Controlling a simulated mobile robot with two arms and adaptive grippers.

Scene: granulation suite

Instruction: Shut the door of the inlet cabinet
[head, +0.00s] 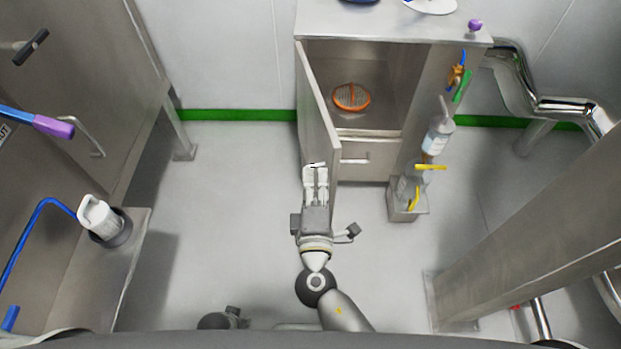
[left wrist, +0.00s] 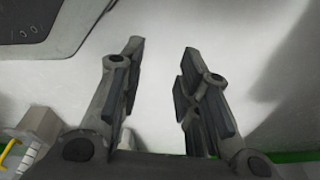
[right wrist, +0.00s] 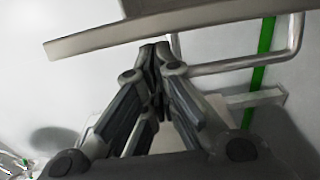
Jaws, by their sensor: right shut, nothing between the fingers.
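The inlet cabinet (head: 397,28) stands at the back with its door (head: 316,110) open. The door swings out from the cabinet's left side toward me, and an orange-rimmed round item (head: 351,97) shows inside. My right gripper (head: 316,168) is shut and empty, at the door's near end, overlapping its left face. In the right wrist view its fingertips (right wrist: 153,48) lie just below a long panel edge (right wrist: 140,28), beside a bar handle (right wrist: 290,45); I cannot tell whether they touch. My left gripper is open and empty in the left wrist view (left wrist: 160,70); only part of its wrist shows low in the head view.
A bottle (head: 437,137) and a small open box (head: 408,211) are at the cabinet's right. A steel bench with a white-capped container (head: 100,217) stands at left. A steel column (head: 540,190) is at right. The floor (head: 235,190) left of the door is clear.

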